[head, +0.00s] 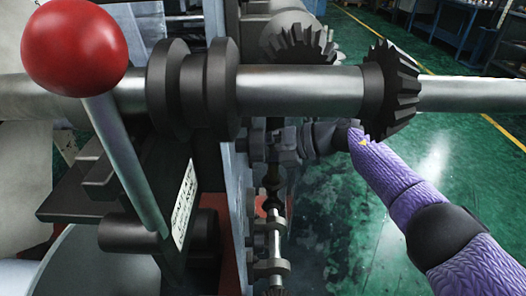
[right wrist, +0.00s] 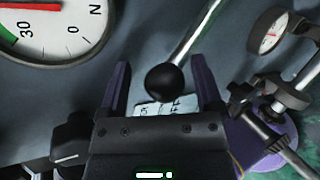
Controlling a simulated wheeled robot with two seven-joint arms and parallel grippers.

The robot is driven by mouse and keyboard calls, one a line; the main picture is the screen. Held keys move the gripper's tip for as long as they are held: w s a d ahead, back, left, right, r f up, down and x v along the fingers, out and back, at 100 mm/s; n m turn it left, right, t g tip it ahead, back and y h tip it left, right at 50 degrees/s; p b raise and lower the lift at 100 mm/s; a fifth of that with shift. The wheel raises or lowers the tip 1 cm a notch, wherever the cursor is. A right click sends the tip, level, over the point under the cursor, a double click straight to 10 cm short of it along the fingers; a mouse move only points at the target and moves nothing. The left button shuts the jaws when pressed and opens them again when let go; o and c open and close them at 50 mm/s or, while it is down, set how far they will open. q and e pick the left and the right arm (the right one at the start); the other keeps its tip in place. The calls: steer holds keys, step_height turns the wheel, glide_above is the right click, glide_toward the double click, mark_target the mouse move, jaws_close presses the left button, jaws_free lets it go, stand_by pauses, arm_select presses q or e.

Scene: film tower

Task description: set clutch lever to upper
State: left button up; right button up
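In the right wrist view a lever has a black ball knob (right wrist: 168,83) on a thin metal rod (right wrist: 203,28) that runs up and right. A white label (right wrist: 150,108) shows behind the knob, its text partly covered. My right gripper (right wrist: 161,70) is open, its purple fingers on either side of the knob with gaps on both sides. In the head view my right arm reaches to the machine's side; the right gripper (head: 283,142) is partly hidden and its fingers are unclear there. Which lever is the clutch lever I cannot tell. My left gripper is not in view.
A large red-ball lever (head: 75,45) stands at the left, beside a labelled plate (head: 184,203). A thick shaft (head: 300,90) with a bevel gear (head: 393,90) crosses above my right arm. A dial gauge (right wrist: 45,30) and a smaller gauge (right wrist: 270,35) flank the rod. Green floor (head: 440,150) is open at right.

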steer(key=shift+d, duration=0.15)
steer(key=p+v, duration=0.3)
steer(key=v, duration=0.6)
steer(key=shift+d+p, duration=0.25)
steer(key=shift+p, duration=0.1)
steer(key=shift+s+r, duration=0.1)
